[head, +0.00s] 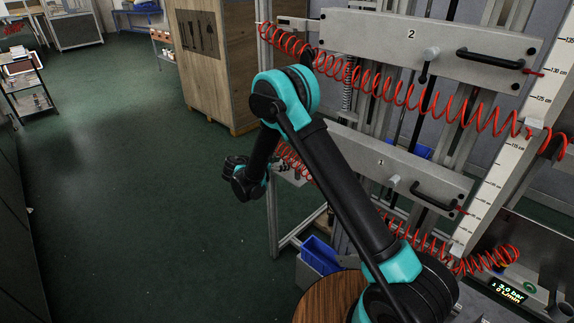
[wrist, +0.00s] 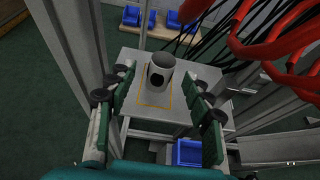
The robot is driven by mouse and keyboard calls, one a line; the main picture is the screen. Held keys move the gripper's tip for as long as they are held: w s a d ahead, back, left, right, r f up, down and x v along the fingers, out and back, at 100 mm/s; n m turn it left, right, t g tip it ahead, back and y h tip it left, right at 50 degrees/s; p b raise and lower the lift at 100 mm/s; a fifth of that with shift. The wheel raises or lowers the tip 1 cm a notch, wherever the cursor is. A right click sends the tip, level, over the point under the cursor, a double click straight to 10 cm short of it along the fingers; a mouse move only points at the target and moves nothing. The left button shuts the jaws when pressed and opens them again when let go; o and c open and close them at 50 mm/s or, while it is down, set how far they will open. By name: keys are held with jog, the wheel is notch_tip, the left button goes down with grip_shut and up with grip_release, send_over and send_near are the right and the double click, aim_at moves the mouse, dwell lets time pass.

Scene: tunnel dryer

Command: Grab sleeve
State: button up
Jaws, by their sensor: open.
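The sleeve (wrist: 168,78) is a short grey, open-topped cylinder with a dark round hole in its side. In the wrist view it stands upright on a grey plate (wrist: 205,123), inside a yellow outlined square. My gripper (wrist: 160,92) is open and empty, its two green-padded fingers to the left and right of the sleeve in the picture. A gap shows on both sides. I cannot tell how far the fingertips are above or in front of it. In the head view I cannot make out the sleeve.
Red coiled hoses (head: 399,91) hang across the frame with panels 2 (head: 385,45) and 1 (head: 350,165); they also loom at upper right in the wrist view (wrist: 270,45). A blue bin (head: 322,254) sits low by a frame post. Green floor (head: 130,190) is clear at left.

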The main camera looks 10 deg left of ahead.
aim_at(287, 162)
jog(key=x, duration=0.4)
jog(key=c, duration=1)
jog(key=shift+c, duration=0.2)
